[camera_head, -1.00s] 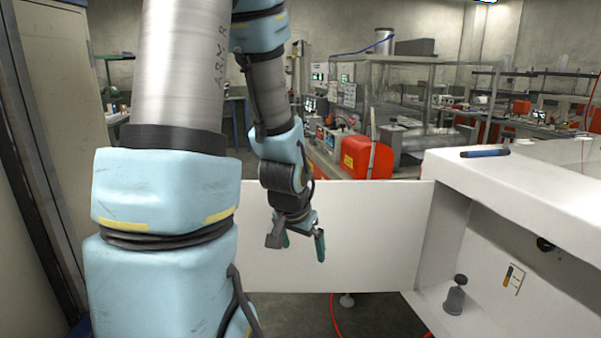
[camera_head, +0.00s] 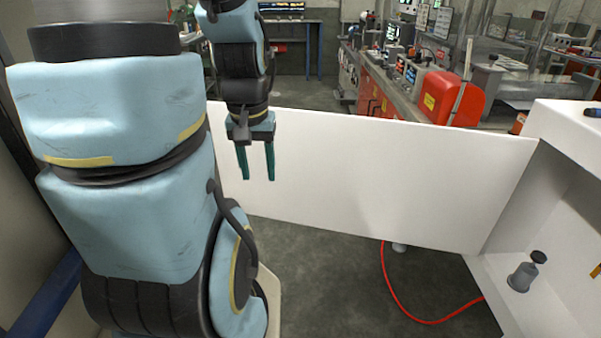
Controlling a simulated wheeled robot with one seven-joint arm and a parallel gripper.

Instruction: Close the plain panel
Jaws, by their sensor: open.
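The plain panel (camera_head: 390,180) is a flat white door, standing wide open. Its right edge meets the white cabinet (camera_head: 561,120), and its free end reaches left behind my arm. My gripper (camera_head: 257,176) hangs pointing down in front of the panel's left part, with its two green fingers apart and nothing between them. I cannot tell whether the fingers touch the panel. The panel's far left end is partly hidden by my arm.
A grey weight-like object (camera_head: 525,274) stands inside the open cabinet. A dark blue item (camera_head: 592,112) lies on the cabinet top. A red hose (camera_head: 398,309) runs over the floor below the panel. Workbenches and a red box (camera_head: 449,98) stand behind.

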